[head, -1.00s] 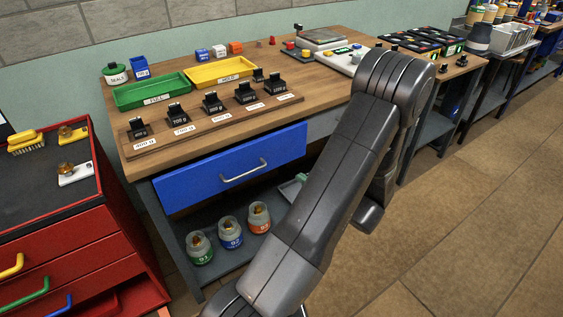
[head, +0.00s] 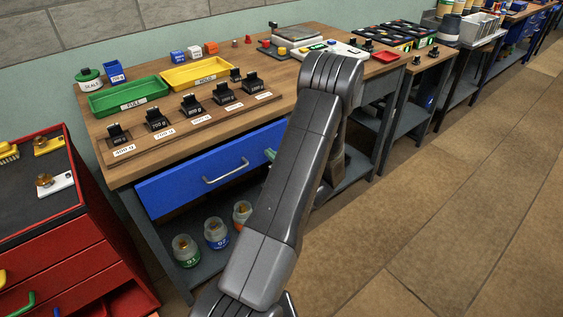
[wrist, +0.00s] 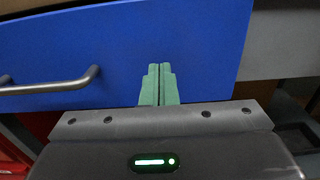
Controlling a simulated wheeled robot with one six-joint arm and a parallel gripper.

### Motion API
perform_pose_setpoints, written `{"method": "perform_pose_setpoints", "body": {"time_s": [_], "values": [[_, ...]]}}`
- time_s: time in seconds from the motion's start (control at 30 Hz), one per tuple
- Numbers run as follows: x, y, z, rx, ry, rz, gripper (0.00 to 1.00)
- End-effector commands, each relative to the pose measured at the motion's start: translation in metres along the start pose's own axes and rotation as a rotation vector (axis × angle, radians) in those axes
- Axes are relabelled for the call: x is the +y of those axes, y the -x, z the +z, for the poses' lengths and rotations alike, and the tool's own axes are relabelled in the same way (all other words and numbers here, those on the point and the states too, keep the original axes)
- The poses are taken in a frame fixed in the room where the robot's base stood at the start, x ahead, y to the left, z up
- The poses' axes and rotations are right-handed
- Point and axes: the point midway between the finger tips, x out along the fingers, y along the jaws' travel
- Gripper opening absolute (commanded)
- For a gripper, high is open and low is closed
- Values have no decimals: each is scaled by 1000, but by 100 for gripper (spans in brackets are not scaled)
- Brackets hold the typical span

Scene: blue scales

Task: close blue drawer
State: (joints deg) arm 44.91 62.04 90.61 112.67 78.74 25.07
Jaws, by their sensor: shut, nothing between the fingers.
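The blue drawer (head: 215,170) is under the wooden workbench, with a grey bar handle (head: 226,172). A dark strip shows above its front, which seems to stand out a little from the bench; how far is hard to tell. In the wrist view the blue front (wrist: 120,45) fills much of the picture, with the handle (wrist: 55,86) at left. My gripper (wrist: 159,68) has its green fingers together and empty, pointing at the front right of the handle. I cannot tell whether the tips touch it. In the head view a green finger (head: 270,155) shows beside my arm, which hides the drawer's right end.
On the workbench (head: 140,85) stand a green tray (head: 130,97), a yellow tray (head: 198,73) and several black weights. Jars (head: 216,233) stand on the shelf below. A red cabinet (head: 70,262) is at left. Open floor (head: 440,220) lies at right.

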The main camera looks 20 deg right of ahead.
Motion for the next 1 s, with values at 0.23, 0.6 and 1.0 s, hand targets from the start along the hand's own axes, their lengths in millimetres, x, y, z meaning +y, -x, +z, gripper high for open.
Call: {"method": "perform_pose_setpoints", "body": {"time_s": [0.23, 0.6, 1.0], "values": [[0, -15, 0, 0, -1, 0, 0], [0, -18, -1, 0, 0, 1, 0], [0, -69, -2, -1, 2, 3, 0]]}}
